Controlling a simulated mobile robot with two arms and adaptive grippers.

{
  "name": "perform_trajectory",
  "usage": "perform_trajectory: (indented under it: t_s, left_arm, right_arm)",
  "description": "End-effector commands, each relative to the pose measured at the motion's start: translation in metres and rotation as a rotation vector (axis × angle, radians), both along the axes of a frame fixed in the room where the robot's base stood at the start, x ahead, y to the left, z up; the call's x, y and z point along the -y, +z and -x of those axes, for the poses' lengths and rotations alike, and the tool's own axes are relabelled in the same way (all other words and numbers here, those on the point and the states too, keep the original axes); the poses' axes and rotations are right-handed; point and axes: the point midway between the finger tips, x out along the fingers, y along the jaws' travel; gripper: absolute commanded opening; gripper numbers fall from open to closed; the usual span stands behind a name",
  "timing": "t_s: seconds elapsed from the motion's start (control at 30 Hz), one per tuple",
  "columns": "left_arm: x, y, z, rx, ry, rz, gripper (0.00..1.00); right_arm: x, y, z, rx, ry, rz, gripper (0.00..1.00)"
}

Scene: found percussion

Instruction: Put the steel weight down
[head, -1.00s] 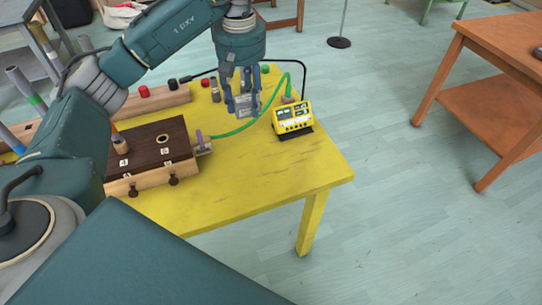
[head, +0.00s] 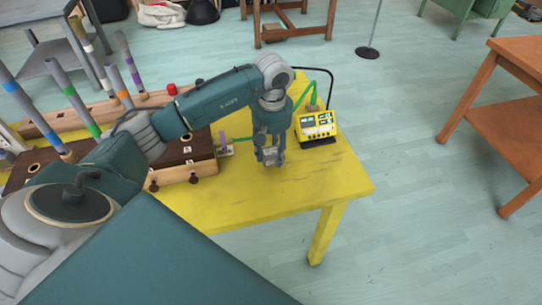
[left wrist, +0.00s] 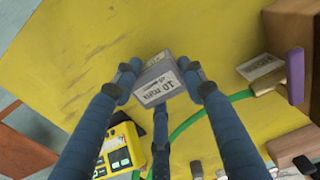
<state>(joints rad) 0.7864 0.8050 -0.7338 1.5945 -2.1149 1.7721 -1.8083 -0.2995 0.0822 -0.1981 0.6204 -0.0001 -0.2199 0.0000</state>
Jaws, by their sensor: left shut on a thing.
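The steel weight (left wrist: 158,84) is a small grey block with a printed label, gripped between the blue fingertips of my left gripper (left wrist: 160,92). In the head view the left gripper (head: 270,155) points straight down over the yellow table (head: 300,180), with the weight low between its fingers. I cannot tell whether the weight touches the tabletop. My right gripper is in neither view.
A yellow meter box (head: 316,125) stands just right of the gripper, with a green cable (left wrist: 190,125) behind. A dark-topped wooden box (head: 190,150) with tubes is at the left. The table's front right is clear.

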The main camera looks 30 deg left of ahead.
Motion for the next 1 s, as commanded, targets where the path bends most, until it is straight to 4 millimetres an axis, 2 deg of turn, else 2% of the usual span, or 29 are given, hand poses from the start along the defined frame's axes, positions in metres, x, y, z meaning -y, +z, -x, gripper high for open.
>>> perform_trajectory:
  t_s: [0.13,0.43,0.47,0.53,0.57,0.83,1.0]
  left_arm:
    - [0.000,-0.021,0.000,-0.001,0.000,0.001,0.00]
    - [0.000,-0.025,-0.001,0.001,0.000,0.000,0.00]
    - [0.000,-0.026,0.000,0.000,0.000,0.000,0.43]
    - [0.000,-0.025,0.000,0.000,0.000,0.000,0.57]
    - [0.000,-0.025,0.000,0.000,0.000,0.000,0.60]
    - [0.000,-0.024,0.000,0.000,0.000,0.000,0.60]
    - [0.000,-0.012,-0.001,0.004,0.000,-0.001,0.60]
  right_arm:
    - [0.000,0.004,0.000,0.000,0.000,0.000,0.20]
    - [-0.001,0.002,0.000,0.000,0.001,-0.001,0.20]
    - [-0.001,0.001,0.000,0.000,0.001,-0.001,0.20]
    - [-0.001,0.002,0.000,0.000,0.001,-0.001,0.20]
    - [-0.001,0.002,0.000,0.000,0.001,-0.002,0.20]
    - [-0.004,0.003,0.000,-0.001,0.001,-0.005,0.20]
    - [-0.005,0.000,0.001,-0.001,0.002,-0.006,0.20]
